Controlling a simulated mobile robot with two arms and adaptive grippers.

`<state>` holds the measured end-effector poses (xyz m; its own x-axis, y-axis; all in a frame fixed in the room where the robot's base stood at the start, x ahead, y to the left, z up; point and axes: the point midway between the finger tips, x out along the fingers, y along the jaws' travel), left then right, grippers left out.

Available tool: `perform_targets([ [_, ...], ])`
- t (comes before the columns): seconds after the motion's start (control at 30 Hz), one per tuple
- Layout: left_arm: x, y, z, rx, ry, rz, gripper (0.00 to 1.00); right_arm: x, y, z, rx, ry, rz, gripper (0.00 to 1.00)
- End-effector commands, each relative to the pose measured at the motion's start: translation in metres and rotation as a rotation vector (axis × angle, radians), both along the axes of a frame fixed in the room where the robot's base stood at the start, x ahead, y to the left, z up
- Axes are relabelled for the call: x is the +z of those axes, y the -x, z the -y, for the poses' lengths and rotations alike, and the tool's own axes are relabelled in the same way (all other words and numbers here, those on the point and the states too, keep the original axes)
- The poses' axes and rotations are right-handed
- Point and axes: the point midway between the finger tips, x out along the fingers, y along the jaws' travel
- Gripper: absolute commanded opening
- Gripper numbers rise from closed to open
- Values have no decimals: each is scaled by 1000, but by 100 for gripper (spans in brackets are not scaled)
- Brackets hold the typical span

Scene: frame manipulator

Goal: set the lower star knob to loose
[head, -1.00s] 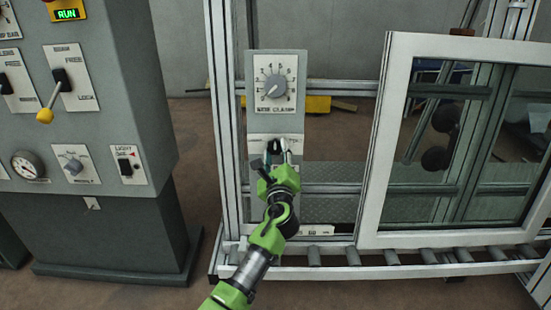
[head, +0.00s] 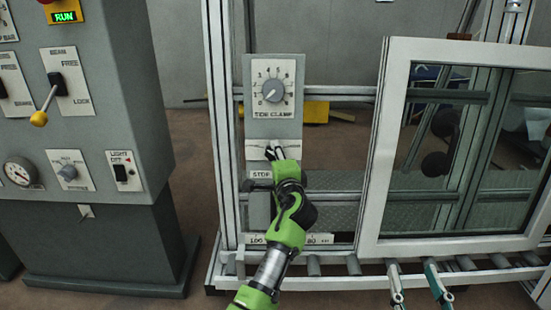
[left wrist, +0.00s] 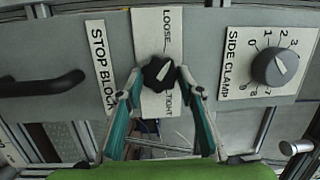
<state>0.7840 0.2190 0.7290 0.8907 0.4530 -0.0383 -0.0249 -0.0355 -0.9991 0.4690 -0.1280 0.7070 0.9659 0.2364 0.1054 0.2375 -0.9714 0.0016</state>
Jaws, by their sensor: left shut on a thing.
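The black star knob (left wrist: 158,72) sits on a white plate marked LOOSE and TIGHT in the left wrist view. A pale mark shows on it, but I cannot read its setting surely. My left gripper (left wrist: 161,76) has its teal-and-grey fingers on either side of the knob, shut on it. In the head view my left gripper (head: 274,153) is at the plate below the side clamp dial and hides most of the knob. My right gripper (head: 412,270) shows at the bottom right with its fingers apart and nothing between them.
The side clamp dial (head: 272,91) is just above the knob's plate. A dark handle (left wrist: 42,88) is beyond the STOP BLOCK label. A white-framed glass panel (head: 393,150) stands to the right. A grey control cabinet (head: 120,110) stands left. Rollers (head: 352,265) run along the bottom.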

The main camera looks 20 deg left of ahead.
Motion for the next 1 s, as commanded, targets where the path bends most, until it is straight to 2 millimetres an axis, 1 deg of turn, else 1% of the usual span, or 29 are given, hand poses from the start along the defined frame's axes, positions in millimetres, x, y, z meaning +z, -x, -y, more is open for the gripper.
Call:
perform_targets([
  [0.2,2,-1,1,11,124,36,13,-1,0,0,0,2,-8,40],
  [0.4,2,-1,1,19,187,54,13,-3,0,0,-1,3,-15,40],
  [0.97,3,-1,1,21,214,64,13,-5,0,1,-1,6,-24,40],
  [1.0,3,-1,1,21,214,64,40,-5,0,1,-1,6,-24,40],
])
